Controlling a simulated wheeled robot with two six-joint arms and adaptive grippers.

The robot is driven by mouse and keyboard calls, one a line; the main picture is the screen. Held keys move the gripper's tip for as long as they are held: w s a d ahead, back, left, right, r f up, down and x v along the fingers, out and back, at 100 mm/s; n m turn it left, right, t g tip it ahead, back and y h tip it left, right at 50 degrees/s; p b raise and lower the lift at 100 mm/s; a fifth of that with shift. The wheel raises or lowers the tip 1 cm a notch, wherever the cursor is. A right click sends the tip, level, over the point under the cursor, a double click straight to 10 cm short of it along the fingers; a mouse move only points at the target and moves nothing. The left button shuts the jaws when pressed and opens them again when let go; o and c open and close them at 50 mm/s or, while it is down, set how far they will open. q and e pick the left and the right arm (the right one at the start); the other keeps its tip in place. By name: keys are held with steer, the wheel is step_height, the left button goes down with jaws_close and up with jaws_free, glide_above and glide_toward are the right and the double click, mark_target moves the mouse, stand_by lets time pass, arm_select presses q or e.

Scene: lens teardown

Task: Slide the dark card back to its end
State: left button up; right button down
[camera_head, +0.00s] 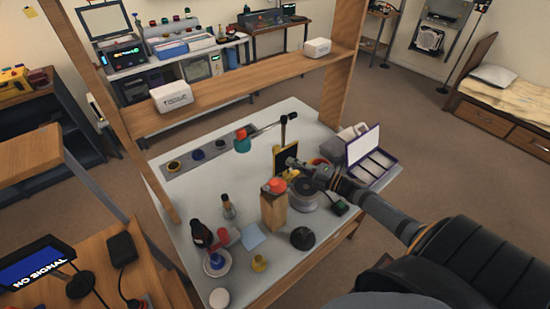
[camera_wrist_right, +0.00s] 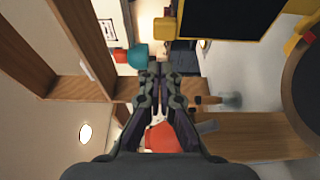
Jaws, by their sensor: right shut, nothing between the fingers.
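The dark card (camera_head: 284,158) stands upright with a thin yellow edge on a yellow holder (camera_head: 290,174), toward the back of the white table. In the right wrist view, the dark card (camera_wrist_right: 230,18) fills the top right, with yellow parts of the holder (camera_wrist_right: 294,42) beside it. My right gripper (camera_head: 290,161) reaches in from the right, its tip close to the card's right edge. Whether it touches cannot be told. In the right wrist view its fingers (camera_wrist_right: 157,70) are together and empty, apart from the card in the picture. My left gripper is not in view.
A wooden block with a red top (camera_head: 274,205) stands just in front of my right gripper. A round grey stand (camera_head: 303,198) lies under my wrist. Bottles and dishes crowd the table's front left.

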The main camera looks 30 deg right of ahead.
mark_target(276, 155)
steer(key=b+x, duration=0.1)
steer(key=x, duration=0.6)
steer(key=shift+b, duration=0.4)
steer(key=shift+w+a, duration=0.1)
steer(key=shift+w, duration=0.15)
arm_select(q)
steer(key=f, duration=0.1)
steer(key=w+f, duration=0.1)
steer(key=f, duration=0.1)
